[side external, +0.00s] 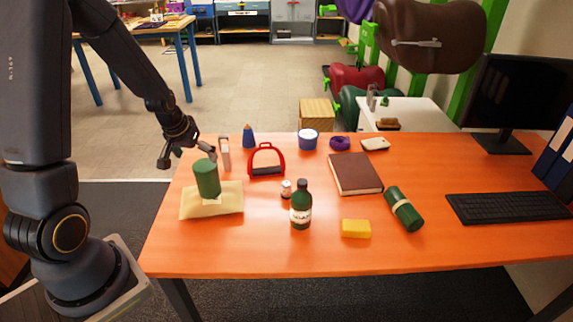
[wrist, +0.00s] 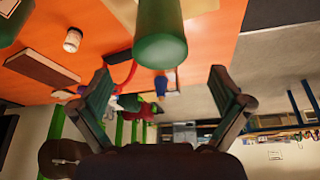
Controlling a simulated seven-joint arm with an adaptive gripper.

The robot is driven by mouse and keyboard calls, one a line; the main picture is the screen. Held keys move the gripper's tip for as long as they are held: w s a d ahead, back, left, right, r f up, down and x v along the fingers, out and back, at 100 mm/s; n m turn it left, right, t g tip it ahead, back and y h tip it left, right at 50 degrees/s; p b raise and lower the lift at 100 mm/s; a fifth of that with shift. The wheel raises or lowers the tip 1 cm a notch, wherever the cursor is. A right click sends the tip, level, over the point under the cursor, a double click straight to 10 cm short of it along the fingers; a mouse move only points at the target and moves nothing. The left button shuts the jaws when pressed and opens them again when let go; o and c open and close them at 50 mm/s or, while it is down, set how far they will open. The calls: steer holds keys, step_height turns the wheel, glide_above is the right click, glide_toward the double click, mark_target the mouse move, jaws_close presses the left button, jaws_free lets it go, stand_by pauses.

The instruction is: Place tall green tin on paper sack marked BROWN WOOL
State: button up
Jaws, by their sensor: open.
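A tall green tin (side external: 207,180) stands roughly upright, with a slight lean in the side view, on a flat cream paper sack (side external: 229,205) at the table's left end. The sack's lettering cannot be read. My gripper (side external: 187,157) is open and empty, just left of and above the tin. In the wrist view, the green tin (wrist: 160,38) shows at the top centre, ahead of the gap between the spread fingers of my gripper (wrist: 160,90). It appears apart from both fingers. Part of the sack is hidden under the tin.
A red stirrup (side external: 267,161), a pale box (side external: 224,152) and a blue cone (side external: 249,137) stand close behind. A dark green bottle (side external: 301,208), small jar (side external: 286,190), yellow sponge (side external: 356,229), brown book (side external: 355,174) and lying green cylinder (side external: 404,209) are to the right. The front left is clear.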

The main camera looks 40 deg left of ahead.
steer(key=s+d+r+m+t, duration=0.1)
steer(key=s+d+r+m, duration=0.2)
steer(key=d+r, duration=0.9)
steer(key=s+d+r+m+h, duration=0.2)
steer(key=s+d+r+m, duration=0.1)
steer(key=s+d+r, duration=0.4)
steer(key=s+d, duration=0.1)
steer(key=s, duration=0.2)
steer(key=shift+s+d+r+t, duration=0.15)
steer(key=shift+s+t, duration=0.15)
steer(key=shift+s, duration=0.05)
